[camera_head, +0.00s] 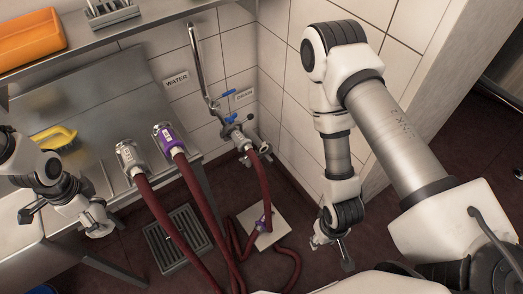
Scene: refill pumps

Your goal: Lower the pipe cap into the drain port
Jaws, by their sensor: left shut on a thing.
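My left gripper (88,214) is at the far left, over the metal counter's front edge. It is shut on a small pale metallic piece (99,227), likely the pipe cap, whose shape is partly hidden by the hand. I cannot make out an open drain port for certain. My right gripper (331,252) hangs low at the right over the floor, its dark fingers apart and empty, away from the fittings.
A grey coupling (129,156) and a purple-banded coupling (167,138) with red hoses stand at the counter's right side. A floor grate (178,240) and a pale floor plate (277,216) lie below, with hoses across. A yellow brush (55,138) lies on the counter.

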